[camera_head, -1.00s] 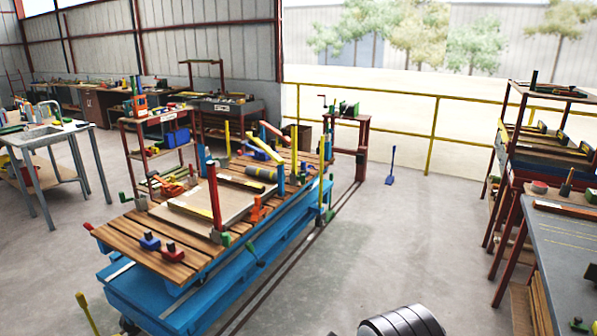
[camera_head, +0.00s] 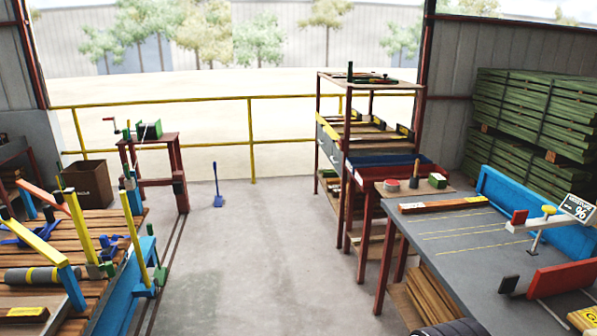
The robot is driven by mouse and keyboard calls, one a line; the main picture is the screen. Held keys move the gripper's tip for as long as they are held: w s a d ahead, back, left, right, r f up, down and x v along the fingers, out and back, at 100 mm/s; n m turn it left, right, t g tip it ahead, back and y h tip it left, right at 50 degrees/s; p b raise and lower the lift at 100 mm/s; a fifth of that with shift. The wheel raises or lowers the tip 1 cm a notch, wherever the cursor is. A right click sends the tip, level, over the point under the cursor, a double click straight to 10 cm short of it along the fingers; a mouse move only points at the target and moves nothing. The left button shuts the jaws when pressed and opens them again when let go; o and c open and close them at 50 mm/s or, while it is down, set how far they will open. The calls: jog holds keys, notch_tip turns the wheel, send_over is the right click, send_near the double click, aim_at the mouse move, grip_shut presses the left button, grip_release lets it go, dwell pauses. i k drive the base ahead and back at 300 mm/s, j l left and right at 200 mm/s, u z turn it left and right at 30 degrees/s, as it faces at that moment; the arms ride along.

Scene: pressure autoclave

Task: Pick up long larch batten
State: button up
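A long, reddish-brown wooden strip (camera_head: 444,203) lies flat along the far left edge of the grey-topped table (camera_head: 455,240) on the right; it looks like the larch batten, though I cannot be sure. Several pale wooden lengths (camera_head: 432,292) are stacked on the shelf under that table, partly hidden by its top. A dark rounded part of my own arm shows at the bottom edge. My gripper is not in view.
A blue fence (camera_head: 530,215), a clamp arm (camera_head: 540,222) and a red block (camera_head: 565,279) occupy the grey table's right side. A shelf rack (camera_head: 346,130) stands behind. A slatted workbench (camera_head: 100,228) is at left.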

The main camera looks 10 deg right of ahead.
aim_at(476, 200)
jog(key=i+z, duration=0.15)
jog(key=i, duration=0.75)
jog(key=i+z, duration=0.2)
jog(key=i, duration=0.65)
jog(key=i+z, duration=0.85)
jog(key=i+j+z, duration=0.4)
jog(key=i+z, duration=0.35)
jog(key=i, duration=0.1)
